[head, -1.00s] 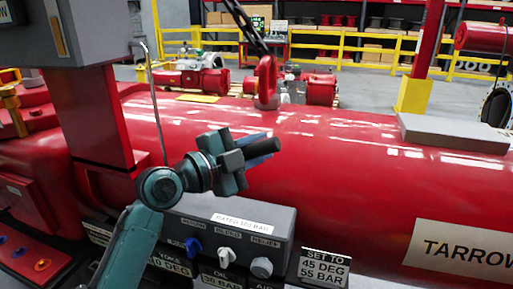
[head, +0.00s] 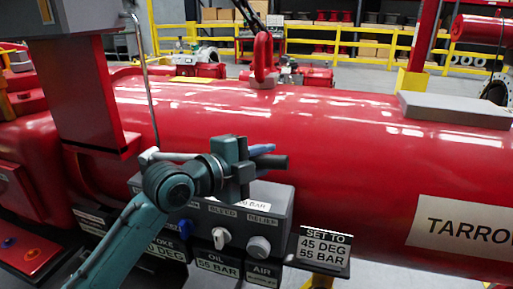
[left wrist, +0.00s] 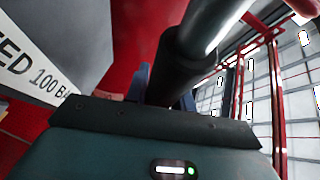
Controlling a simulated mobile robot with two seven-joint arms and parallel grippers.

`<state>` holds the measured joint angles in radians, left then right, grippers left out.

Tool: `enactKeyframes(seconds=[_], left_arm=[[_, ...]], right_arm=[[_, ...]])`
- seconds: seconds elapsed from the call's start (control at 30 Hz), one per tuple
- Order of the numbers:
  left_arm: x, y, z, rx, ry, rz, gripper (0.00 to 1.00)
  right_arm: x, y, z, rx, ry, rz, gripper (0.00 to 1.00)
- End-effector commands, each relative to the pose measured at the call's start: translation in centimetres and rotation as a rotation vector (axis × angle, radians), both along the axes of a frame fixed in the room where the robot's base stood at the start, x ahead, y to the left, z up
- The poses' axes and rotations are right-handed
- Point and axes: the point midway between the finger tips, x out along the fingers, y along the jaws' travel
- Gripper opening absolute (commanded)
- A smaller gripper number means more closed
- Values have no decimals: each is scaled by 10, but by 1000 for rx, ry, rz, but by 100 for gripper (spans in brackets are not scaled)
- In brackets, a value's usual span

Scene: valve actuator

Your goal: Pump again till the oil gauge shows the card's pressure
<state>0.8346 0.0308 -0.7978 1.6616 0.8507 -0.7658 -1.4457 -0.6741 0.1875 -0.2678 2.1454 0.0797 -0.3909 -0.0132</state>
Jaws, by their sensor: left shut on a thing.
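My left gripper (head: 262,156) is shut on the dark grip of the pump lever (head: 275,163), in front of the red cylinder and just above the grey control box (head: 275,203). In the left wrist view the dark grip (left wrist: 185,65) runs up from between the fingers to a silver rod. The oil gauge plate (head: 218,266) below the box reads OIL 55 BAR. The card (head: 322,248) to its right reads SET TO 45 DEG 55 BAR. The yoke plate (head: 166,245) is partly hidden by my arm. My right gripper is not in view.
The box carries a blue knob (head: 186,228), a white bleed knob (head: 221,238) and a grey relief knob (head: 258,247). The air plate (head: 264,272) is below. The red cylinder (head: 350,150) fills the middle. A thin upright pipe (head: 143,85) stands left of my gripper.

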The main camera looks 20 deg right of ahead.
Motion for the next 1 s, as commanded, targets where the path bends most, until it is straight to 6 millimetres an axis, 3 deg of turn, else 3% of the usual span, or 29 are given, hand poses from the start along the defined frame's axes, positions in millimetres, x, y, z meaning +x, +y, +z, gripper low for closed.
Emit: enactKeyframes(seconds=[0.03,0.1,0.43,0.47,0.6,0.7,1.0], left_arm=[[0,0,-11,27,-14,0,0],[-1,-1,-16,45,-26,-1,0],[-1,-1,-16,52,-27,-1,0],[-1,-1,-16,51,-28,-1,27],[-1,-1,-16,50,-28,0,38],[-1,-1,-16,49,-29,0,46],[-2,2,-15,49,-30,1,46]], right_arm=[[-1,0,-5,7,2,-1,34],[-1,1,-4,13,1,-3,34],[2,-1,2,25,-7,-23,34],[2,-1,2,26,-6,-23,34],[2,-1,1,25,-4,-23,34],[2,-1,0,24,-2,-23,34],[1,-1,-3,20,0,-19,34]])
